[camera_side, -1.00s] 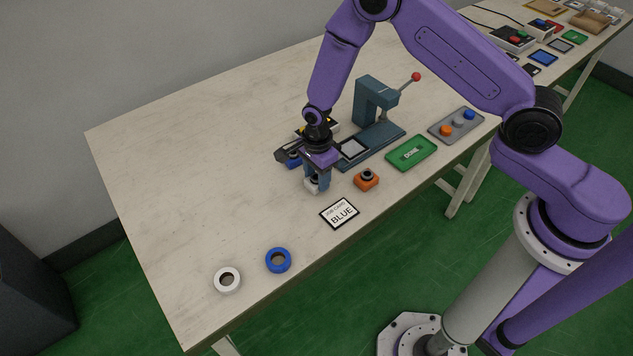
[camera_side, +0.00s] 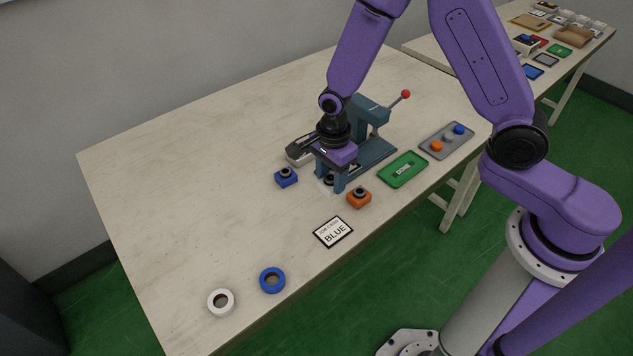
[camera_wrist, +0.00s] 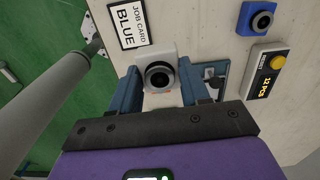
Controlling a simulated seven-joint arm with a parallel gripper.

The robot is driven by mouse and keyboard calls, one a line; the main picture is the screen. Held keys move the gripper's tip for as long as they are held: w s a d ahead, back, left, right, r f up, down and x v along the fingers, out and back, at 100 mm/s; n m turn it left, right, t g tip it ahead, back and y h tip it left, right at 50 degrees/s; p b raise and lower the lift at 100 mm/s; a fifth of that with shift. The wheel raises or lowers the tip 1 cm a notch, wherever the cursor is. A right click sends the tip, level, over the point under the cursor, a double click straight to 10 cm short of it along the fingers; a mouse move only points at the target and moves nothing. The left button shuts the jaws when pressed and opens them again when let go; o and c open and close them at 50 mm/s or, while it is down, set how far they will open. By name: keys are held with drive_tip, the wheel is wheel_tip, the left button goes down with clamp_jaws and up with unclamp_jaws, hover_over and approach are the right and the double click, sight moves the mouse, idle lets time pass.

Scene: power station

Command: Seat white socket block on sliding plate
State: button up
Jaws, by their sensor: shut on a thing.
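The white socket block (camera_wrist: 168,48), with a dark round socket on its face, is between the two blue-grey fingers of my gripper (camera_wrist: 160,88) in the wrist view. My gripper (camera_side: 331,184) is shut on the block, which shows only partly in the side view (camera_side: 323,186). They are in front of the press (camera_side: 372,150), left of its base; whether the block clears the table is hard to tell. The sliding plate is hidden behind my gripper in the side view. In the wrist view, part of the press (camera_wrist: 221,72) shows beside the right finger.
An orange socket block (camera_side: 359,199) stands close on the right and a blue one (camera_side: 286,179) on the left. A job card reading BLUE (camera_side: 333,232), a green tray (camera_side: 402,170) and a grey button tray (camera_side: 447,141) lie nearby. White (camera_side: 221,302) and blue rings (camera_side: 272,280) lie in front.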

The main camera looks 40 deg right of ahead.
drive_tip(key=s+d+r, duration=0.3)
drive_tip(key=s, duration=0.4)
drive_tip(key=w+d+f, duration=0.2)
drive_tip(key=w+d, duration=0.3)
drive_tip(key=w, duration=0.3)
drive_tip(key=w+d+f, duration=0.2)
drive_tip(key=w+d, duration=0.3)
drive_tip(key=w, duration=0.3)
drive_tip(key=shift+d+f, duration=0.1)
drive_tip(key=shift+f, duration=2.65)
drive_tip(key=shift+f, duration=0.65)
drive_tip(key=o, duration=1.1)
drive_tip(key=shift+o, duration=0.2)
